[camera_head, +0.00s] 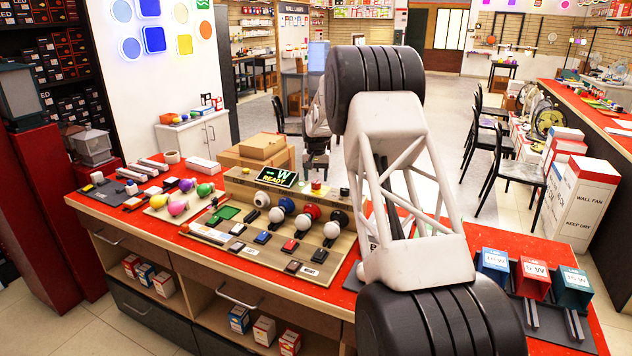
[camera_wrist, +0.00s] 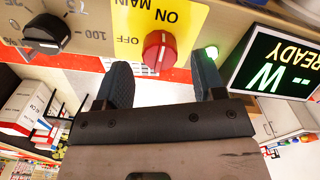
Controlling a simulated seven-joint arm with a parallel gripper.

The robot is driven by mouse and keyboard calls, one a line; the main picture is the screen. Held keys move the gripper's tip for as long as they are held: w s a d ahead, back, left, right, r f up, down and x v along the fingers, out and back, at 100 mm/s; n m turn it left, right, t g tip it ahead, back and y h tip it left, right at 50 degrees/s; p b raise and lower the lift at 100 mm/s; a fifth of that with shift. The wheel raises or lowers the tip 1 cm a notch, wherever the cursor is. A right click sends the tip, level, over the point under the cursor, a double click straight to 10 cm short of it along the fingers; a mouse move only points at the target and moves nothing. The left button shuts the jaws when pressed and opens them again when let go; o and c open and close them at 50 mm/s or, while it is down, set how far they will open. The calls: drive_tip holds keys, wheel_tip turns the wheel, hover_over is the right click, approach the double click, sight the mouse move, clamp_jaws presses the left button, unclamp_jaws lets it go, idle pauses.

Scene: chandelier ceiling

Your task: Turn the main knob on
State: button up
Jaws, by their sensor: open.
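The red main knob (camera_wrist: 157,50) sits on a yellow plate (camera_wrist: 190,14) marked MAIN, OFF and ON, which appears upside down in the wrist view. My gripper (camera_wrist: 164,60) is open, with one dark finger on each side of the knob in that view. Whether either finger touches the knob cannot be told. The knob's exact setting is hard to read. In the head view the knob (camera_head: 316,185) is a small red spot on top of the wooden panel (camera_head: 240,186).
A display (camera_head: 277,177) reading W and READY stands beside the knob, with a lit green light (camera_wrist: 211,50) between them. A black dial (camera_wrist: 47,33) is on the knob's other side. Several bulbs and switches crowd the board below. Coloured boxes (camera_head: 530,278) stand at the counter's right.

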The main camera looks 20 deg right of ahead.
sight(316, 182)
drive_tip(key=shift+r, duration=2.65)
drive_tip(key=shift+s+a+r, duration=0.15)
drive_tip(key=shift+s+r, duration=0.05)
drive_tip(key=s+a+r+n, duration=0.1)
drive_tip(key=s+a+r, duration=0.35)
drive_tip(key=s, duration=0.65)
drive_tip(key=s+a+r+t, duration=0.1)
drive_tip(key=s+a+r, duration=0.4)
drive_tip(key=s, duration=0.6)
drive_tip(key=s+a+r+n, duration=0.1)
drive_tip(key=s+a+r, duration=0.4)
drive_tip(key=s, duration=0.6)
drive_tip(key=s+a+f, duration=0.1)
drive_tip(key=s+f, duration=0.1)
drive_tip(key=s, duration=1)
drive_tip(key=s+a+f+n+t, duration=0.1)
drive_tip(key=s+a+f, duration=0.1)
drive_tip(key=s, duration=0.9)
drive_tip(key=s+a+f+n, duration=0.1)
drive_tip(key=s+a+f, duration=0.1)
drive_tip(key=s, duration=1)
drive_tip(key=shift+s+a+f+t, duration=0.15)
drive_tip(key=shift+s+f+t, duration=0.05)
drive_tip(key=shift+s+t, duration=0.15)
